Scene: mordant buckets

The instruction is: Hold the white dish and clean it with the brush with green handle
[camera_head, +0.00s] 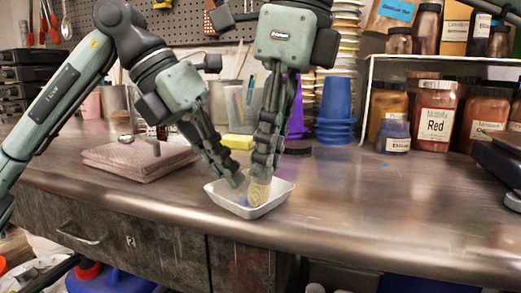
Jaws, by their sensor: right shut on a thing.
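The white dish (272,205) sits near the front edge of the metal counter, with a blue patch inside it. My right gripper (262,172) comes down from above and is shut on the brush (258,194). The brush's round tan bristle head points down inside the dish, near its right half; the handle is hidden by the fingers. My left gripper (234,178) reaches in from the left, with its fingertips over the dish's left part, close beside the brush. Whether its fingers are shut on the dish's wall cannot be told.
Folded pinkish cloths (138,160) lie left of the dish. A yellow sponge (237,142), a clear container and stacked blue cups (336,105) stand behind. A red-labelled jar (434,118) and other jars stand at right. The counter (375,205) right of the dish is clear.

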